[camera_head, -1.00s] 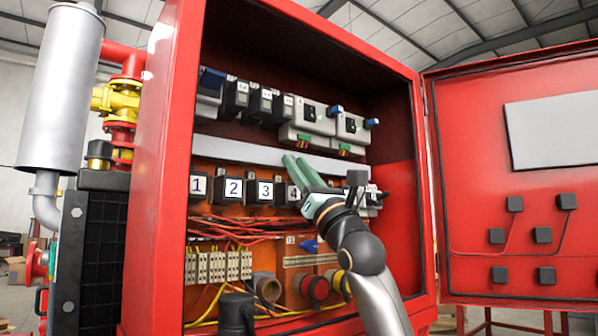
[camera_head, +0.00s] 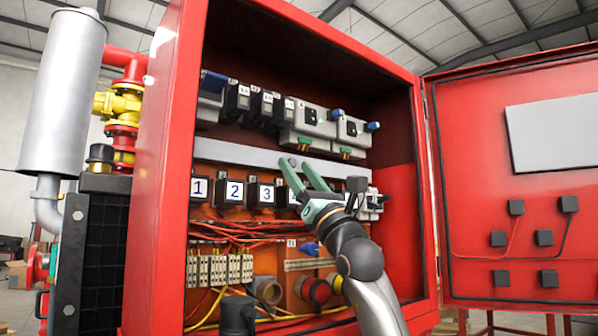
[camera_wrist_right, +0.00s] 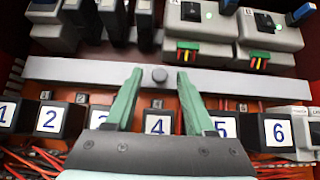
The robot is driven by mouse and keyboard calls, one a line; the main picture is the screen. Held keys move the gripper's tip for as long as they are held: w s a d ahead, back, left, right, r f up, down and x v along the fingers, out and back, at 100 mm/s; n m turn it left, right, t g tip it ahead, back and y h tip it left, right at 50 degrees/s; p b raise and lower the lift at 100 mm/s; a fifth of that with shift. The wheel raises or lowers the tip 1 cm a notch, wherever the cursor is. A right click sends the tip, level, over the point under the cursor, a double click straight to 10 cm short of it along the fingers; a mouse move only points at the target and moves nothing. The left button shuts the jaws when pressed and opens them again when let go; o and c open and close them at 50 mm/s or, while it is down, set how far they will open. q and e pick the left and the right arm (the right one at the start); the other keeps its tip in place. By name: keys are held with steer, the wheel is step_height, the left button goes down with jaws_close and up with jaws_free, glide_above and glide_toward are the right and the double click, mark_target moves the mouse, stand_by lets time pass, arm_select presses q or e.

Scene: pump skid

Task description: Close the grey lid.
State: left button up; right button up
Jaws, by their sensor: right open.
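The grey lid (camera_head: 238,152) is a long flat bar running across the inside of the red cabinet, between the upper devices and the numbered black blocks. The right wrist view shows the lid (camera_wrist_right: 80,72) with a round grey knob (camera_wrist_right: 160,75) near its middle. I cannot tell how far the lid stands open. My right gripper (camera_head: 297,163) is open, with green fingers pointing at the lid. In the right wrist view its fingertips (camera_wrist_right: 159,78) lie left and right of the knob; contact cannot be told. My left gripper is not in view.
Numbered black blocks (camera_head: 233,192) sit just below the lid, with loose red wires (camera_head: 240,230) under them. Grey devices (camera_head: 310,120) are mounted above it. The cabinet's red door (camera_head: 470,130) stands open at the right.

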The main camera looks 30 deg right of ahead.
steer(key=b+v, duration=0.2)
steer(key=v, duration=1)
steer(key=shift+s+f, duration=0.2)
steer(key=shift+f, duration=0.05)
stand_by(0.3)
